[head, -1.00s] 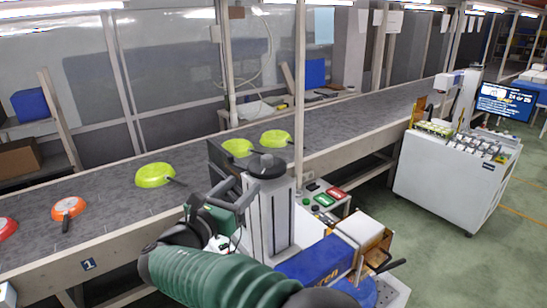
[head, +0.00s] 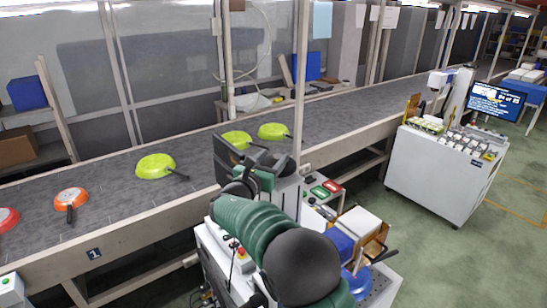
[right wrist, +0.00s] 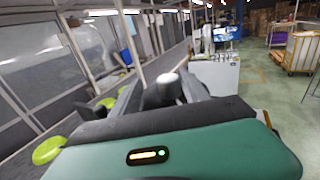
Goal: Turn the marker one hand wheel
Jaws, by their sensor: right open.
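The marker one machine (head: 285,197) stands in front of the conveyor, its grey column partly hidden by my right arm. Its hand wheel is covered by my right gripper in the head view. In the right wrist view a rounded grey knob (right wrist: 170,87), which looks like part of the wheel, shows between the fingers. My right gripper (head: 243,162) is at the column's top with its dark fingers apart. It also shows in the right wrist view (right wrist: 160,92). I cannot tell whether the fingers touch the wheel. My left gripper is not in view.
The conveyor (head: 110,205) carries green pans (head: 155,166), an orange pan (head: 71,199) and a red pan (head: 8,219). A button box (head: 322,192) and a wooden holder (head: 372,232) stand right of the column. A white cabinet (head: 440,178) stands farther right on open green floor.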

